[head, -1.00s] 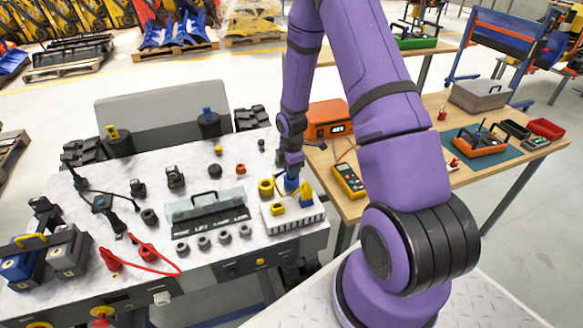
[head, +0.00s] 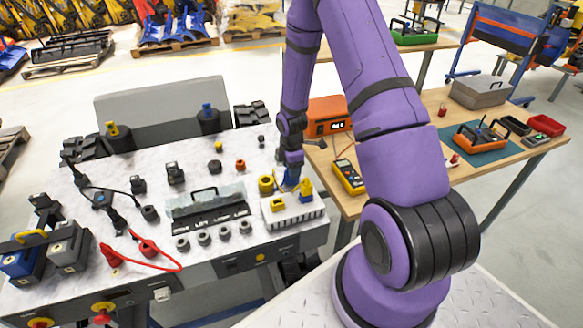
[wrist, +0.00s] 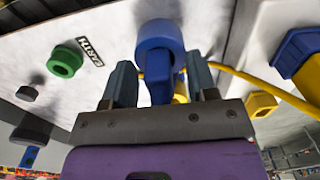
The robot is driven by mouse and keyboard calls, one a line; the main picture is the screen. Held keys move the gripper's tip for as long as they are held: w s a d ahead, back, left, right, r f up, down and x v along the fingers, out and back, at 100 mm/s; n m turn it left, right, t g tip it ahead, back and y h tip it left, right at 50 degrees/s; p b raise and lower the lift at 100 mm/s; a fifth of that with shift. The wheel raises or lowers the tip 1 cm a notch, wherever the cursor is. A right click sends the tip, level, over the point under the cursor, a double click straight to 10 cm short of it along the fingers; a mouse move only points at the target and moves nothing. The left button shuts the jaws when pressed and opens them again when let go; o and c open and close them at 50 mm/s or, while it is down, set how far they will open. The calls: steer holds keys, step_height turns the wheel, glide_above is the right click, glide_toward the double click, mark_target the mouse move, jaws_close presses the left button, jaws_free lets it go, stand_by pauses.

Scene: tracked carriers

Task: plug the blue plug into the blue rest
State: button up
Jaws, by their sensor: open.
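A blue plug (wrist: 159,78) stands between the two fingers of my gripper (wrist: 160,84) in the wrist view. It meets the round blue rest (wrist: 160,36) on the pale panel; I cannot tell how deep it sits. The fingers are apart, one on each side of the plug, with a gap visible at least on the left. In the head view my gripper (head: 291,172) is low over the bench, and blue parts show small and partly hidden beneath it.
A yellow rest (head: 266,186) is just left of my gripper. A white ribbed tray (head: 295,215) with yellow and blue parts is in front. A green ring (wrist: 64,61) and a yellow cable (wrist: 265,84) show in the wrist view. A yellow meter (head: 349,177) lies on the wooden table.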

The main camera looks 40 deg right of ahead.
step_height(320, 180, up, 11)
steer(key=shift+f, duration=0.1)
stand_by(0.4)
stand_by(0.4)
steer(key=s+a+r+m+t, duration=0.1)
steer(key=s+a+r+m, duration=0.15)
steer(key=r, duration=0.55)
steer(key=s+a+r+m+t+h, duration=0.1)
steer(key=s+a+r+m, duration=0.15)
steer(key=r, duration=0.55)
steer(key=s+a+r+m, duration=0.2)
steer(key=s+r, duration=0.1)
steer(key=r, duration=0.5)
steer(key=s+a+r+m+t, duration=0.1)
steer(key=s+a+r+m, duration=0.1)
steer(key=s, duration=0.4)
steer(key=s+a+r+m+t, duration=0.1)
steer(key=s+a+r+m, duration=0.1)
steer(key=s+r, duration=0.3)
steer(key=s+a+r+m+t+y, duration=0.1)
steer(key=s+a+r+m, duration=0.1)
steer(key=s, duration=0.5)
steer(key=shift+s+r+m, duration=0.25)
steer(key=shift+r+m, duration=0.5)
steer(key=shift+m, duration=0.15)
